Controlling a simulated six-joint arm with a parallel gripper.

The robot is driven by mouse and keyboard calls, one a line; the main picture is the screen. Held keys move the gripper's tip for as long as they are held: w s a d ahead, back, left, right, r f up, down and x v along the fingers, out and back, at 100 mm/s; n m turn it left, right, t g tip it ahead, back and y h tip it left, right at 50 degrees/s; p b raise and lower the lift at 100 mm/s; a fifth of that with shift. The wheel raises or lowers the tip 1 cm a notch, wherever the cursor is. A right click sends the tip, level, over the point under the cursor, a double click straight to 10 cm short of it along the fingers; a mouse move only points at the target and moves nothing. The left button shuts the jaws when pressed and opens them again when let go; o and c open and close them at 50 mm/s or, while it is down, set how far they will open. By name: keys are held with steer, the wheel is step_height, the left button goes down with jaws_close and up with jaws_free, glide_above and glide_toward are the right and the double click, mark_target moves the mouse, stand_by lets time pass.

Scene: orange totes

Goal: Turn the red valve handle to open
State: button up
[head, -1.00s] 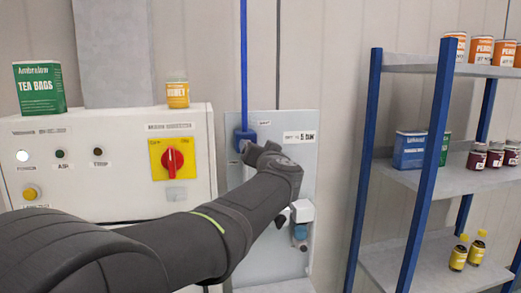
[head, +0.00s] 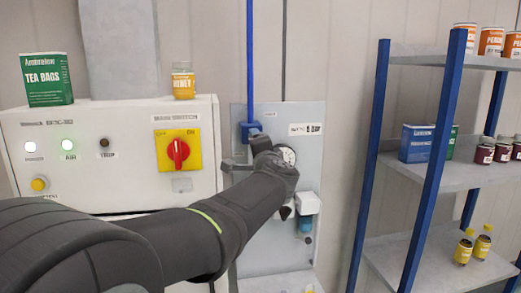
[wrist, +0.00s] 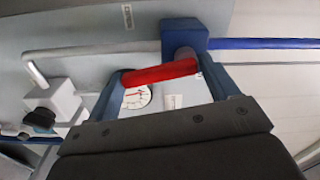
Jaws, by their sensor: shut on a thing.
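The red valve handle (wrist: 160,73) shows in the wrist view as a short red bar below the blue valve body (wrist: 184,36). My gripper (wrist: 165,69) is shut on the handle, with one blue-grey finger at each end of the bar. In the head view, the blue valve body (head: 250,131) sits at the foot of the vertical blue pipe (head: 250,60). My dark wrist is in front of the valve there and hides the red handle. A round gauge (wrist: 137,97) shows between the fingers, and its dial also shows in the head view (head: 287,155).
A control box (head: 110,180) with a red rotary switch (head: 178,151) stands left of the valve panel (head: 308,115). A honey jar (head: 183,82) and tea box (head: 47,80) stand on top. A blue-post shelf (head: 420,170) is at right.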

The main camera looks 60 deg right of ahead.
steer(key=shift+w+a+f+m, duration=0.1)
steer(key=shift+f+m, duration=0.1)
steer(key=shift+m, duration=0.4)
steer(key=shift+w+a+f+m, duration=0.1)
steer(key=shift+f+m, duration=0.05)
steer(key=shift+m, duration=0.45)
steer(key=o, duration=1.3)
steer(key=shift+r, duration=0.1)
steer(key=shift+a, duration=0.1)
steer(key=v, duration=1.7)
steer(key=shift+s+a+r, duration=0.1)
steer(key=shift+s+r, duration=0.05)
